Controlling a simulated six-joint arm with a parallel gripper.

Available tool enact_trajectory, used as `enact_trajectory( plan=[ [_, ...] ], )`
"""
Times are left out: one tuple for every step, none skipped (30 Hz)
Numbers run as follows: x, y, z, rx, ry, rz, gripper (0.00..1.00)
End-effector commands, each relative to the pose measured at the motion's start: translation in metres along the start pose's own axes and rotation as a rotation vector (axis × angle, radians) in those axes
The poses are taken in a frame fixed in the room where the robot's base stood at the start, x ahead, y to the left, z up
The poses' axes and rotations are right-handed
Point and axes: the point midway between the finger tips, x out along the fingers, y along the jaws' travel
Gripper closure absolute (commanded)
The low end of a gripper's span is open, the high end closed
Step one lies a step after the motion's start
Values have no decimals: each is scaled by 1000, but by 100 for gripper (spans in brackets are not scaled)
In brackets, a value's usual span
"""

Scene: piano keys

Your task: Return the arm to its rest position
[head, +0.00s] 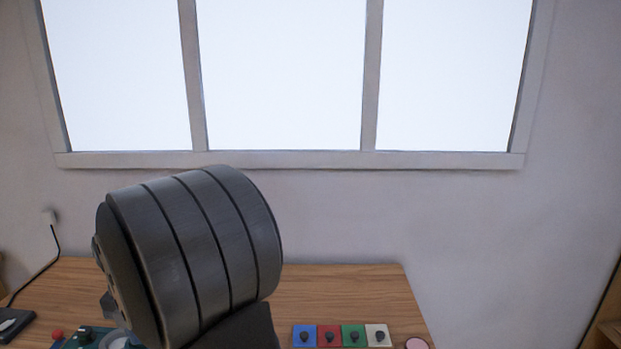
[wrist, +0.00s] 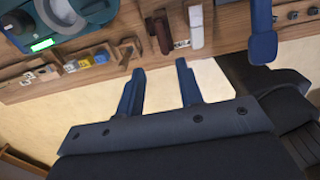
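My gripper (wrist: 160,66) shows in the wrist view with its two blue fingers spread apart and nothing between them. The fingertips appear near the edge of the wooden table, with a pale surface behind the fingers. My gripper is not visible in the head view, where a large dark grey arm link of mine fills the lower left. A row of coloured squares, blue (head: 304,335), red (head: 330,335), green (head: 354,335) and white (head: 378,335), each with a dark knob, lies on the table at the bottom of the head view.
The wooden table (head: 345,285) is bare behind the squares. A pink round item (head: 417,343) is to their right. A teal device (wrist: 70,12) with a lit green display and several small items line the table in the wrist view. A blue upright piece (wrist: 262,45) is at right.

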Motion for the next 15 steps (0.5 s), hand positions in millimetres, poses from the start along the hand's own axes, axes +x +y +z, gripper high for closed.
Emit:
enact_trajectory(
  plan=[
    [11, -1, 0, 0, 3, -3, 66],
    [17, -1, 0, 0, 3, -3, 66],
    [26, -1, 0, 0, 4, -4, 66],
    [31, -1, 0, 0, 3, -3, 66],
    [37, -1, 0, 0, 3, -3, 66],
    [45, -1, 0, 0, 3, -3, 66],
    [52, -1, 0, 0, 4, -4, 66],
    [57, -1, 0, 0, 3, -4, 66],
    [64, -1, 0, 0, 3, -4, 66],
    [70, -1, 0, 0, 3, -3, 66],
    [75, -1, 0, 0, 3, -4, 66],
    [81, -1, 0, 0, 3, -3, 66],
    [86, -1, 0, 0, 2, -3, 66],
    [90, -1, 0, 0, 3, -4, 66],
    [94, -1, 0, 0, 2, -3, 66]
  ],
)
